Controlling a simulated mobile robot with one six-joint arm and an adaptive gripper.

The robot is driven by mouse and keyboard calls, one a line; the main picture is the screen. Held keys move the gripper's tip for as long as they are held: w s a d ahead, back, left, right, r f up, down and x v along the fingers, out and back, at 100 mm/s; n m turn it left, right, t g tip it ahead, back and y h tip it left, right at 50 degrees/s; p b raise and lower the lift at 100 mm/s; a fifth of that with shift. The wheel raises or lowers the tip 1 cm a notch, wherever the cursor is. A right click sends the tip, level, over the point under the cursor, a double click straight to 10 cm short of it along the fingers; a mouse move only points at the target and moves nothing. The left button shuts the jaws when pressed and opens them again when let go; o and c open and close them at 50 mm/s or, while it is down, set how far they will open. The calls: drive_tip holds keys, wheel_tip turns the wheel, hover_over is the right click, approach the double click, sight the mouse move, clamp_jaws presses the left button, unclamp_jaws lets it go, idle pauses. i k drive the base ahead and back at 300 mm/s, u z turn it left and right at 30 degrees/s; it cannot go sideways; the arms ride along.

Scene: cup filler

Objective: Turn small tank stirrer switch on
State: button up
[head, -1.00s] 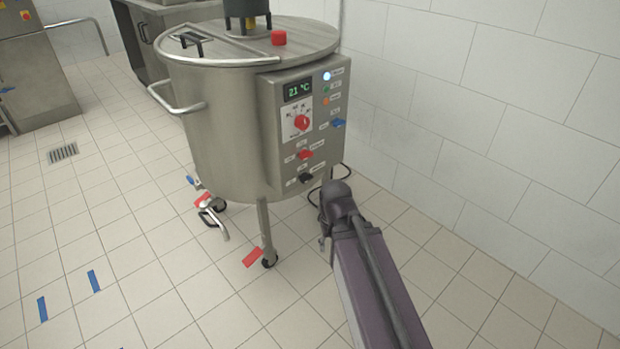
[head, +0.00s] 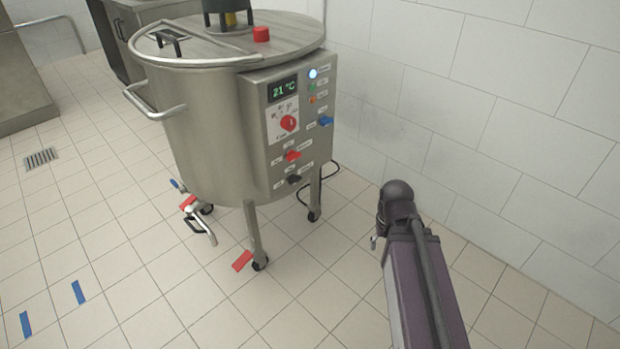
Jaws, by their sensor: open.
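The small steel tank (head: 200,125) stands on legs with casters left of the middle. Its control box (head: 300,140) faces me on the tank's right side. The box has a 21 °C display (head: 283,90), a red dial (head: 289,123), a blue switch (head: 326,121), a red switch (head: 292,155) and a black switch (head: 294,179). The labels are too small to read, so I cannot tell which is the stirrer switch. A white lamp (head: 312,74) is lit at the top. My arm shows at the lower right, apart from the tank; my gripper is not in view.
A tiled wall (head: 480,120) runs behind and right of the tank. A drain valve pipe (head: 201,226) sticks out low at the front. A cable (head: 333,175) hangs behind the box. Tiled floor in front is clear, with red and blue tape marks (head: 78,292).

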sight(293, 180)
drive_tip(key=z, duration=0.15)
drive_tip(key=k, duration=1.1)
drive_tip(key=u, duration=0.55)
drive_tip(key=i, duration=1)
drive_tip(key=z, duration=0.05)
